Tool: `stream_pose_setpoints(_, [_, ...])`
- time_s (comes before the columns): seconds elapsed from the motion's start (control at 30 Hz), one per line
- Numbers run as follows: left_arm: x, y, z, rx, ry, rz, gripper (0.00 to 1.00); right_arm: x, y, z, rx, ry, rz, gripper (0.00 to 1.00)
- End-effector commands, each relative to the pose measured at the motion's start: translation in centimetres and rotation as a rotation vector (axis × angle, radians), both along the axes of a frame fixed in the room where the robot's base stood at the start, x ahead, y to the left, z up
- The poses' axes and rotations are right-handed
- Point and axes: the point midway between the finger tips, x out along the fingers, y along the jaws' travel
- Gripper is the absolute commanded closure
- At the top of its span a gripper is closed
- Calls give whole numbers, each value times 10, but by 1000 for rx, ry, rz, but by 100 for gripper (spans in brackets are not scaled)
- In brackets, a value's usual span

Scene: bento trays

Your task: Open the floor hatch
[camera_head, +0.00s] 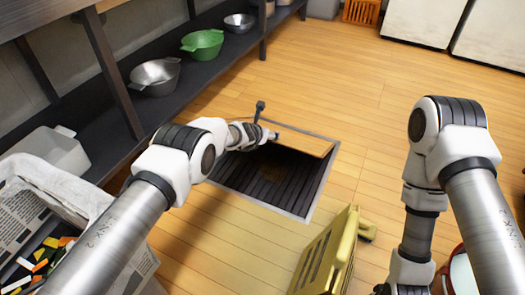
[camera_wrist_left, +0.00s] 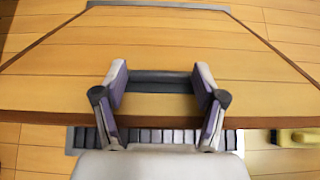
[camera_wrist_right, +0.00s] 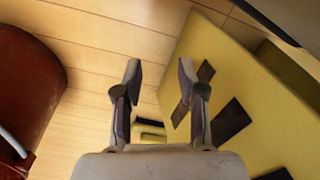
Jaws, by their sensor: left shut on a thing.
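The wooden hatch lid (camera_head: 305,141) is tilted up from its metal-framed floor opening (camera_head: 262,185). Dark slats show inside the opening. My left gripper (camera_head: 270,134) is at the lid's raised near edge. In the left wrist view, the lid (camera_wrist_left: 180,40) fills the upper part, and my left gripper's fingers (camera_wrist_left: 160,80) are closed around a dark bar-like grip (camera_wrist_left: 160,86) at its edge. My right gripper (camera_wrist_right: 160,72) is open and empty, beside the yellow slotted object; in the head view it is mostly cut off at the bottom edge.
A yellow slotted object (camera_head: 325,262) stands on the floor just in front of the opening. A red-rimmed container (camera_head: 462,272) is at lower right. Dark shelves with bowls (camera_head: 203,43) line the left wall. A paper-lined bin (camera_head: 30,215) is at lower left. Floor beyond the hatch is clear.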

Motion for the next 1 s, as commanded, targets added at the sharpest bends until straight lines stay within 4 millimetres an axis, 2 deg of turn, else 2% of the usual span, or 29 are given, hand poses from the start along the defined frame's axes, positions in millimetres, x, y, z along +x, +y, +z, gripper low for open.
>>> stream_pose_setpoints(0.03, [2,-1,-1,1,-2,0,92,0,0,-8,0,-1,-1,60])
stream_pose_setpoints(0.1, [3,-1,3,2,-2,2,92,1,0,-10,0,-2,-2,60])
stream_pose_setpoints(0.47, [3,-1,7,2,-1,2,92,1,0,-9,0,-3,-3,60])
stream_pose_setpoints(0.5, [3,-1,7,2,-1,2,26,1,0,-9,0,-3,-3,60])
stream_pose_setpoints(0.57, [3,-1,7,2,0,2,5,1,0,-9,0,-3,-3,60])
stream_pose_setpoints(1.0, [1,-1,9,1,4,1,4,1,0,-9,0,-2,-3,60])
